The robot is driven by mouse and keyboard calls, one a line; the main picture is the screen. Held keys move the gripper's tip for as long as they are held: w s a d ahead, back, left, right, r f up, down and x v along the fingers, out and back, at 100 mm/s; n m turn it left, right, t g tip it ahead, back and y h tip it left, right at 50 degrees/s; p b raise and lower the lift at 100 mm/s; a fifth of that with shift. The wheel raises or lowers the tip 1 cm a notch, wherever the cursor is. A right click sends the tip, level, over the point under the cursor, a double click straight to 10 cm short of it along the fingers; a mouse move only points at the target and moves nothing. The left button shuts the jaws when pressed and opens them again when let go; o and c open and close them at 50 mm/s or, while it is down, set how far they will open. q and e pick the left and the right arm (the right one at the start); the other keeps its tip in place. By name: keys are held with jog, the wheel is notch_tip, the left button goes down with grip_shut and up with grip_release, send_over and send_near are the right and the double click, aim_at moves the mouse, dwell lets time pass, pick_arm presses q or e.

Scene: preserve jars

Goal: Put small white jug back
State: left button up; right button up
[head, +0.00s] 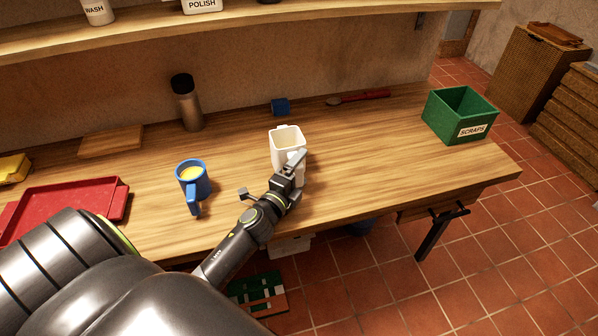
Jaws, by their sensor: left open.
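A small white jug (286,142) stands upright on the wooden table, near the middle. Its open top faces up and the inside looks pale. My left gripper (292,167) is at the near right side of the jug, by its handle. The gripper is open. Its fingers overlap the lower part of the jug in the head view, and I cannot tell whether they touch it. The fingers partly hide the handle side. My right gripper is not in view.
A blue mug (193,180) with yellow contents stands left of the jug. A green scraps box (447,110) is at right, a red tray (75,203) at left. A shelf (240,20) overhangs the back.

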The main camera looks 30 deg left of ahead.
pick_arm(q)
jog(key=s, duration=0.4)
jog(key=s+b, duration=0.1)
jog(key=s, duration=0.2)
jog(key=shift+d+f, duration=0.2)
jog(key=shift+f, duration=0.2)
notch_tip(320, 180, up, 8)
jog(key=p, duration=0.7)
jog(key=shift+s+r+p, duration=0.15)
jog(key=shift+r+p, duration=0.1)
jog(key=shift+p, duration=0.1)
